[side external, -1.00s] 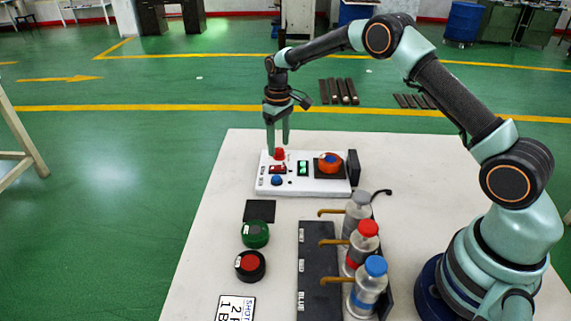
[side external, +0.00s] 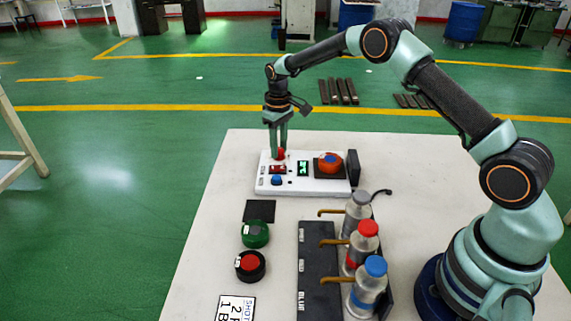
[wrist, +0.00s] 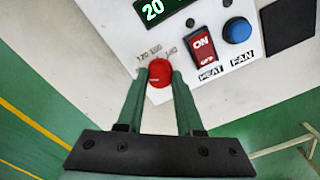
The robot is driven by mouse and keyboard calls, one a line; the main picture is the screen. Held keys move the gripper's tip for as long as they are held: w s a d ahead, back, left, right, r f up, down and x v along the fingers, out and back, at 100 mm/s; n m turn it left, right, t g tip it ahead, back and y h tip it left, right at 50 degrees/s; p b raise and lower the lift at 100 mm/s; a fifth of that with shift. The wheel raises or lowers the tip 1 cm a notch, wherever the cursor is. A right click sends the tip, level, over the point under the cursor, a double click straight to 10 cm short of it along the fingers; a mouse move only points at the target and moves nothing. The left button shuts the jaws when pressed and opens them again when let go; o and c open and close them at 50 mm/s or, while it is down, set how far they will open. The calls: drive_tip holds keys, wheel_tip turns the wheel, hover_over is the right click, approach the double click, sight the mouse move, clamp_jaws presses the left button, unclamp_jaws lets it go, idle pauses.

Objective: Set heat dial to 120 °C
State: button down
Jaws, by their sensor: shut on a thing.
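The white control panel (side external: 333,186) lies on the table. Its red heat dial (wrist: 160,73) sits near the panel edge beside printed numbers, of which 120 and 140 are roughly readable; the dial's exact setting is hard to tell. My gripper (wrist: 160,82) is shut on the red dial, one green finger on each side. In the side external view my gripper (side external: 279,150) reaches down over the dial at the panel's far left. A red ON/OFF rocker switch (wrist: 202,48) is labelled HEAT. A blue FAN button (wrist: 237,31) is beside it. A green display (wrist: 153,9) shows 20.
An orange and blue knob (side external: 329,162) is at the panel's right. Bottles with grey, red (side external: 367,229) and blue caps stand by a dark rack (side external: 318,285). A green round container (side external: 255,234) and a black one with a red top (side external: 250,266) are at front left.

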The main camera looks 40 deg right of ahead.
drive_tip(key=shift+m, duration=0.3)
drive_tip(key=m, duration=0.3)
drive_tip(key=shift+m, duration=1.9)
drive_tip(key=shift+r, duration=0.1)
drive_tip(key=c, duration=0.5)
unclamp_jaws()
drive_tip(key=shift+c, duration=0.2)
wheel_tip(320, 180, up, 12)
drive_tip(key=shift+r, duration=0.1)
